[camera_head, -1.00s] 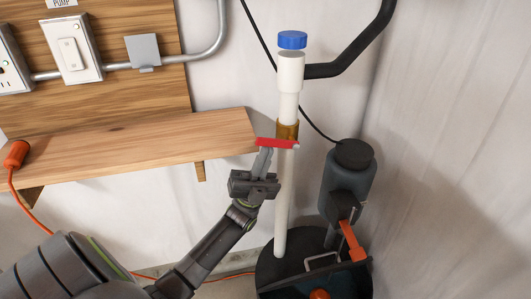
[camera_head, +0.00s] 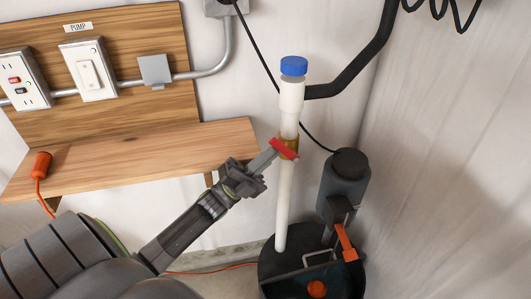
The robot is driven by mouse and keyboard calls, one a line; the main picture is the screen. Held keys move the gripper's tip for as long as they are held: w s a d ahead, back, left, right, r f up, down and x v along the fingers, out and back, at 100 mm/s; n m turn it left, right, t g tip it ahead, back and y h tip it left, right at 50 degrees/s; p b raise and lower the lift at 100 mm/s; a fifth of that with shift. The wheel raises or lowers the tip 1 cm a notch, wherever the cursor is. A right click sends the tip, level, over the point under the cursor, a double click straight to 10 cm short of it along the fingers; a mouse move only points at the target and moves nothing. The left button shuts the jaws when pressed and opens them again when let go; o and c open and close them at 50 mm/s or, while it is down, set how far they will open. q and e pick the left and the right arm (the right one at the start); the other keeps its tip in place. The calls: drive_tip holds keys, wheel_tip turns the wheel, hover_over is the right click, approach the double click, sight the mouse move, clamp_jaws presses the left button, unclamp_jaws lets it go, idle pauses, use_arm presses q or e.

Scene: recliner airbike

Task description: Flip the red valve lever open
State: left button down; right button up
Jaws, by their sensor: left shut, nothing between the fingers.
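The red valve lever (camera_head: 284,149) sits on a brass valve (camera_head: 290,143) partway up a white vertical pipe (camera_head: 284,205). The lever slants, with its left end higher than its right end. My left gripper (camera_head: 272,152) is shut and empty, with its fingertips at the lever's left side; they seem to touch it, but I cannot tell for sure. My right gripper does not show.
A wooden shelf (camera_head: 130,160) is left of the pipe, below a panel with a PUMP switch (camera_head: 88,72) and outlet. A black pipe (camera_head: 362,66) branches off right under the blue cap (camera_head: 293,66). A dark pump (camera_head: 344,180) and black basin (camera_head: 268,268) stand below right.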

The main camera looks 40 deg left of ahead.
use_arm(q)
drive_tip(key=shift+w+d+r, duration=0.15)
drive_tip(key=shift+w+r, duration=0.05)
drive_tip(key=shift+r, duration=0.25)
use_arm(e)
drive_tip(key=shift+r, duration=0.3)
use_arm(q)
drive_tip(key=shift+r, duration=0.2)
